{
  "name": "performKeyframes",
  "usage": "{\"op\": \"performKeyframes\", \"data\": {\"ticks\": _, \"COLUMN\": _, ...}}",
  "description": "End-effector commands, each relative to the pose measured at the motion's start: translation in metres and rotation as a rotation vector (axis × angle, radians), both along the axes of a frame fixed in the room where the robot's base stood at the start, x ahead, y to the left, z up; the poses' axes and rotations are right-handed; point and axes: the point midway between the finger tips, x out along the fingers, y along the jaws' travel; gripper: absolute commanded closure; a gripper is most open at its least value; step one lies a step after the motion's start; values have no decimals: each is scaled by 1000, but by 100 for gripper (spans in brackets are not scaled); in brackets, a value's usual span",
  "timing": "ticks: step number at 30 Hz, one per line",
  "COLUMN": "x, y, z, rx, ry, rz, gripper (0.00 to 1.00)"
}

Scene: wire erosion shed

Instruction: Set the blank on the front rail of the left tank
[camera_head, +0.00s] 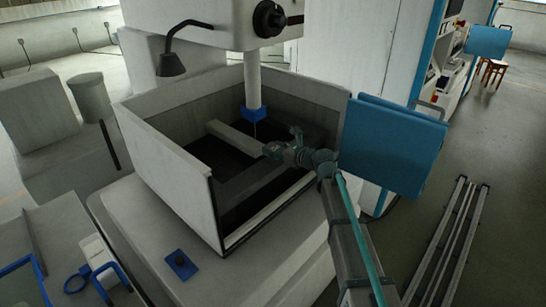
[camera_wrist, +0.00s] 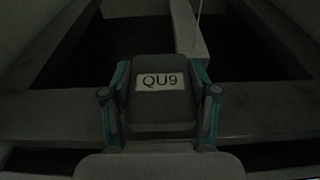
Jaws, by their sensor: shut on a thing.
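My gripper (camera_wrist: 160,98) is shut on the blank (camera_wrist: 160,115), a dark grey block with a white label reading QU9, with a teal finger on each side. In the head view my gripper (camera_head: 273,148) is inside the open tank (camera_head: 168,180), and the blank is too small to make out there. The front rail (camera_head: 250,180) runs across the tank; it also shows in the wrist view (camera_wrist: 50,113), passing left to right behind or under the blank. Whether the blank touches the rail cannot be told.
A second bar (camera_head: 230,137) runs from the rear toward the front rail. A white column with a blue end (camera_head: 255,114) and a thin wire hangs over the tank. A blue panel (camera_head: 392,140) stands right of the tank, close to my arm. Dark openings lie between the bars.

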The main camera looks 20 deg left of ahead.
Motion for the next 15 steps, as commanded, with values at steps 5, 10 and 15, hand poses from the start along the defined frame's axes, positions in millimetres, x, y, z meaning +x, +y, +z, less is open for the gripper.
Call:
{"op": "performKeyframes", "data": {"ticks": 5, "x": -3, "y": 4, "z": -19, "rx": 1, "ry": 3, "rz": 0, "gripper": 100}}
{"op": "performKeyframes", "data": {"ticks": 10, "x": -3, "y": 3, "z": -34, "rx": 2, "ry": 1, "rz": 0, "gripper": 100}}
{"op": "performKeyframes", "data": {"ticks": 15, "x": -3, "y": 3, "z": -34, "rx": 2, "ry": 0, "rz": 0, "gripper": 100}}
